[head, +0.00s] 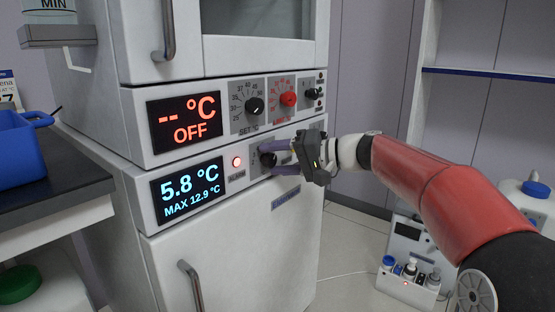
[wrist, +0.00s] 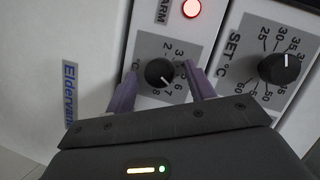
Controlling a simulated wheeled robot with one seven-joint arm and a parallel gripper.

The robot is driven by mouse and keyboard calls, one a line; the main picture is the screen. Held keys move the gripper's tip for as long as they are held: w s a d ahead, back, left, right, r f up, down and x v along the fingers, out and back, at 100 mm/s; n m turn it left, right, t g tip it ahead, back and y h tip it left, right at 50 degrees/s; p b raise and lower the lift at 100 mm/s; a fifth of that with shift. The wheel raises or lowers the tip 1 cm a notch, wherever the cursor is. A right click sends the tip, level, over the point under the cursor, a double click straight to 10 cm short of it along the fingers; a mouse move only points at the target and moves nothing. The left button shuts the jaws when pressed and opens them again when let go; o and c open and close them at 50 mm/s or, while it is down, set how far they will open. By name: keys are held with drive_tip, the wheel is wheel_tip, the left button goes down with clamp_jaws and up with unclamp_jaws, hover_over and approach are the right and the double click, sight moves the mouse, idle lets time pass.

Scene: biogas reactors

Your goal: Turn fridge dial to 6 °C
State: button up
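The fridge dial (wrist: 158,72) is a small black knob on a grey scale plate. In the wrist view a pale pointer mark shows on its lower right side, but I cannot read its exact setting. My gripper (wrist: 160,76) is open, its two purple fingers on either side of the dial with gaps visible. In the head view my gripper (head: 267,159) reaches in from the right and partly covers the dial (head: 268,160). The fridge display (head: 188,189) reads 5.8 °C, MAX 12.9 °C.
A red alarm light (head: 237,161) glows beside the dial. Above are an oven display (head: 184,122) reading OFF, a black set knob (head: 255,105) and a red knob (head: 288,99). The fridge door handle (head: 190,285) is below. A blue bin (head: 20,155) stands on the left counter.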

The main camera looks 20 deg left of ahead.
drive_tip(key=v, duration=0.7)
drive_tip(key=shift+d, duration=0.4)
drive_tip(key=shift+s+r, duration=0.1)
